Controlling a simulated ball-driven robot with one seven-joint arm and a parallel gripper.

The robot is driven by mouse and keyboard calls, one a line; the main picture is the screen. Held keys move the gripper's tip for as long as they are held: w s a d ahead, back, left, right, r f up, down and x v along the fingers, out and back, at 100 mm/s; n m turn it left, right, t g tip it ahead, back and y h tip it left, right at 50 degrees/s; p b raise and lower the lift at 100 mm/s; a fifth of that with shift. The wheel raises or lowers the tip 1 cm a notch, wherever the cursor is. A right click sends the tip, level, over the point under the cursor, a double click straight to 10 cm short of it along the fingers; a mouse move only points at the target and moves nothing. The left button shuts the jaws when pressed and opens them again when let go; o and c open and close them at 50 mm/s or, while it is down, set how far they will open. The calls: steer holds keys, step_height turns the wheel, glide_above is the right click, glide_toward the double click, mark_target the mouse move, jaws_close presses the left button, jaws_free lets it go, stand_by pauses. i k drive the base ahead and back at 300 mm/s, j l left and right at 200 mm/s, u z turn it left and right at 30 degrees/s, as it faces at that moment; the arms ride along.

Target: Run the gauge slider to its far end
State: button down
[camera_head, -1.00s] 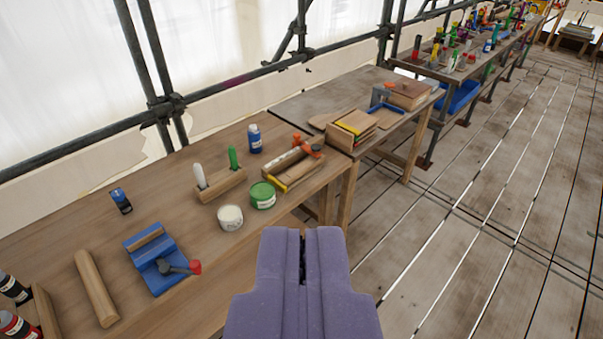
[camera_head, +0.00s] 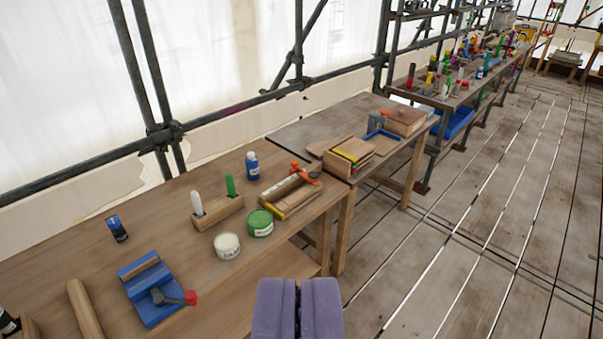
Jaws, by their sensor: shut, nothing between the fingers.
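My gripper (camera_head: 298,308) shows as two purple fingers at the bottom centre, shut and empty, with a thin dark seam between them. It appears in front of the near wooden bench (camera_head: 85,254), apart from everything on it. I cannot make out a gauge slider for certain. A wooden piece with an orange clamp-like part and a yellow strip (camera_head: 290,192) lies at the bench's right end. A blue fixture with a dark, red-tipped lever (camera_head: 150,291) sits at the lower left. Any scale or sliding part is too small to tell.
A green tin (camera_head: 260,223), a white tin (camera_head: 227,246), a wooden block with white and green handles (camera_head: 218,211), and blue bottles (camera_head: 252,165) stand on the bench. A second table (camera_head: 345,120) adjoins behind. Scaffold poles run along the left; the plank floor (camera_head: 480,230) at right is clear.

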mark_target(295, 163)
steer(key=i+z, duration=0.1)
steer(key=i, duration=1.45)
steer(key=i+j+z, duration=0.15)
steer(key=i, duration=1.4)
